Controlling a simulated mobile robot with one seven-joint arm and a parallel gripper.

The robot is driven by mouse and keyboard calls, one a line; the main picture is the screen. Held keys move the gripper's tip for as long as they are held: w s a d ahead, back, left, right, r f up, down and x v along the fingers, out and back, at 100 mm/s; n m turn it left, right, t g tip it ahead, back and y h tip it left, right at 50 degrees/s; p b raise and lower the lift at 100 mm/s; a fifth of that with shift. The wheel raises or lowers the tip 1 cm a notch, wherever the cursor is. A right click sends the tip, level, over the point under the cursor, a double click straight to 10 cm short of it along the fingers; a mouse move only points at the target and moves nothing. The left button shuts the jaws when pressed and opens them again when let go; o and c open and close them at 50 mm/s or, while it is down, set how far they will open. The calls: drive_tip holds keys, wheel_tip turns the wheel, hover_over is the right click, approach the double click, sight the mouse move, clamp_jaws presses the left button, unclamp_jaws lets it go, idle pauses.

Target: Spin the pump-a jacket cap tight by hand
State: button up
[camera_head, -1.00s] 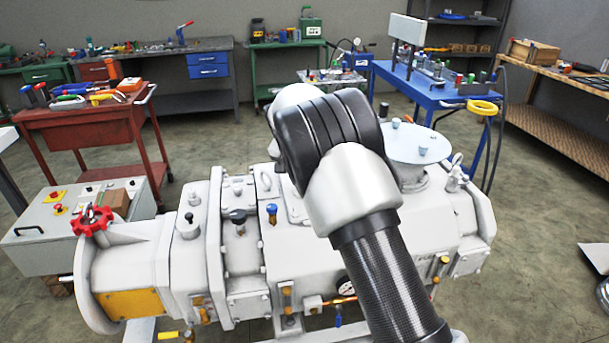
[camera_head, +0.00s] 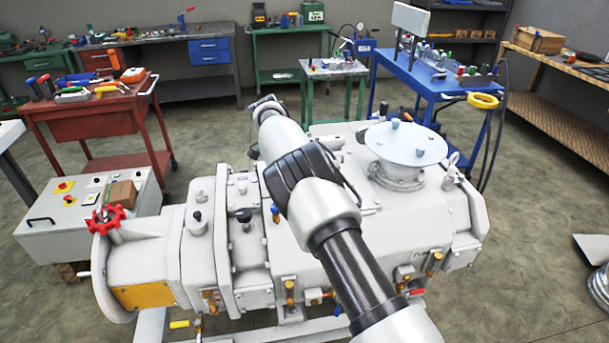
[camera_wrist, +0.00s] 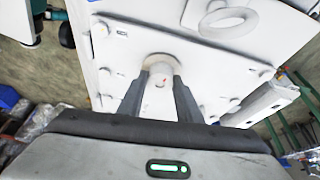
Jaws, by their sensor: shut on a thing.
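The gripper and cap are hidden there.
A lifting ring (camera_wrist: 228,20) stands close by in the wrist view. In the head view a round flanged plate (camera_head: 405,143) is right of my arm, and a red handwheel (camera_head: 105,219) is at the pump's left end. A red cart (camera_head: 85,118) and blue table (camera_head: 425,80) stand behind.

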drive_tip(key=shift+r+m, duration=0.1)
drive_tip(key=shift+m, duration=0.3)
drive_tip(key=o, duration=1.1)
drive_tip(key=shift+c, duration=0.2)
drive_tip(key=p+v, duration=0.6)
drive_tip(key=v, duration=0.6)
drive_tip(key=shift+w+p, duration=0.15)
drive_tip(key=shift+p, duration=0.25)
